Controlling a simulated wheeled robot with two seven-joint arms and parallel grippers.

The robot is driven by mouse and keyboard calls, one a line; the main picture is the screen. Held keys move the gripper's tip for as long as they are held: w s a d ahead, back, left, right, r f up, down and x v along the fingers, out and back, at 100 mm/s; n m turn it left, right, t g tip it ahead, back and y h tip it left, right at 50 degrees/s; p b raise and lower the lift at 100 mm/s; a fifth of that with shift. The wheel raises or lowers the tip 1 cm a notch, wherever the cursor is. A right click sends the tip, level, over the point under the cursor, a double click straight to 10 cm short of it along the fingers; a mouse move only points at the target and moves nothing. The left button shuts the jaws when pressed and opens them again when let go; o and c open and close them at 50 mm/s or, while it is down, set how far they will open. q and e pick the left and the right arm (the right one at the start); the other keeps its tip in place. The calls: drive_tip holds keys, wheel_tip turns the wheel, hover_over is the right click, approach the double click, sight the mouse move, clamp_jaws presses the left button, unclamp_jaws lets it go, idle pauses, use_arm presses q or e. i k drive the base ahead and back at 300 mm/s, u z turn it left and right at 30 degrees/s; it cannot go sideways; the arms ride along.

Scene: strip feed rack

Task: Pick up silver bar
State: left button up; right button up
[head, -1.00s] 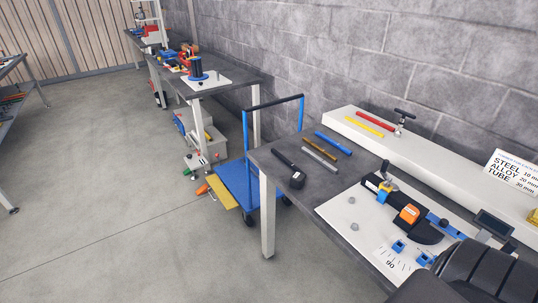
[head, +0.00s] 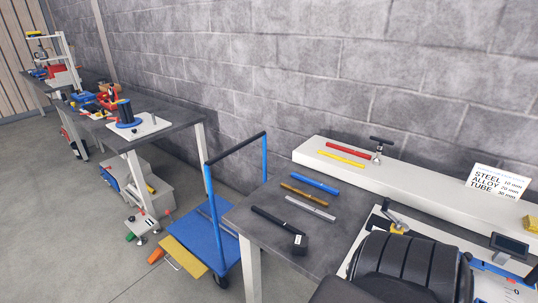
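The silver bar (head: 310,208) lies flat on the dark grey bench top in the head view. It lies between a brown-gold bar (head: 303,194) behind it and a black-handled hammer (head: 279,227) in front. A blue bar (head: 315,183) lies farther back. A black padded part of my own arm shows at the lower right, and neither gripper's fingers are in the picture.
A white raised shelf (head: 430,205) along the wall carries a red bar (head: 344,150), a yellow bar (head: 341,158) and a clamp (head: 379,148). A sign (head: 498,183) stands at the right. A blue trolley (head: 205,241) stands left of the bench (head: 250,217).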

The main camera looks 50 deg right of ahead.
sight(297, 203)
drive_tip(key=i, duration=1.1)
drive_tip(key=z, duration=3.65)
